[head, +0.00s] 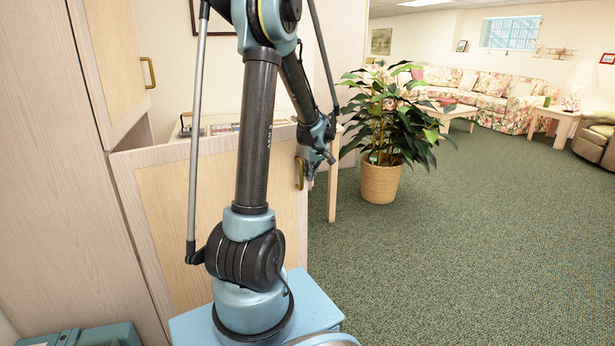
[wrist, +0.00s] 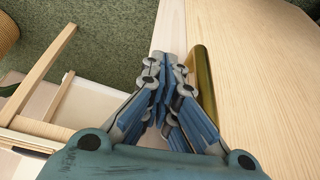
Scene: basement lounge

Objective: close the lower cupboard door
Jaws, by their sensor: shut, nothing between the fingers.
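The lower cupboard door (head: 168,205) is a pale wood panel with a lighter centre, and it stands open, swung out from the cupboard. My arm hides part of it. Its brass handle (head: 299,172) is near its free edge, at the right. My gripper (head: 320,168) is shut and empty beside that free edge, close to the handle. In the wrist view the fingertips (wrist: 168,68) lie along the door's edge, with the brass handle (wrist: 204,82) just to their right on the door face (wrist: 260,70). I cannot tell whether the fingers touch the door.
An upper cupboard door (head: 110,55) with a brass handle (head: 149,72) is above. A teal box (head: 85,335) lies on the floor at lower left. A potted plant (head: 380,182) and a wooden table leg (head: 333,190) stand right of the door. Green carpet (head: 460,250) is clear.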

